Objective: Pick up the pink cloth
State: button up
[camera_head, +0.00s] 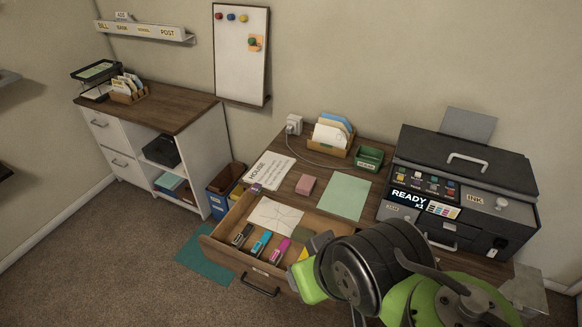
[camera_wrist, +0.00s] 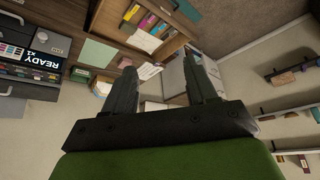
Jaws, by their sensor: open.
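The pink cloth (camera_head: 306,185) looks like a small flat block. It lies on the wooden desk (camera_head: 283,178) between the white "HOUSE" sheet and the pale green sheet, behind the open drawer. A small pink patch that looks like it shows in the wrist view (camera_wrist: 124,63), near the left fingertip. My gripper (camera_wrist: 160,72) is open, its two dark fingers wide apart with nothing held between them. In the head view my arm covers the right front of the desk; the fingers cannot be made out there. My gripper is apart from the cloth.
The open drawer (camera_head: 208,240) holds markers, a stapler-like item and paper. A black printer (camera_head: 465,180) stands to the right on the desk. A letter holder (camera_head: 333,136), green box (camera_head: 369,158) and charger cable are behind the cloth. The pale green sheet (camera_head: 345,197) lies flat.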

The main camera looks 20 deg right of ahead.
aim_at(307, 184)
jog(key=i+j+z, duration=0.1)
jog(key=i+j, duration=0.15)
jog(key=i+j+z, duration=0.1)
jog(key=j, duration=0.25)
jog(key=i+j+z, duration=0.1)
jog(key=i+j, duration=0.25)
jog(key=i+j+z, duration=0.15)
jog(key=j, duration=0.2)
jog(key=i+j+z, duration=0.1)
jog(key=j, duration=0.25)
jog(key=i+j+z, duration=0.1)
jog(key=i+j, duration=0.2)
jog(key=j, duration=0.1)
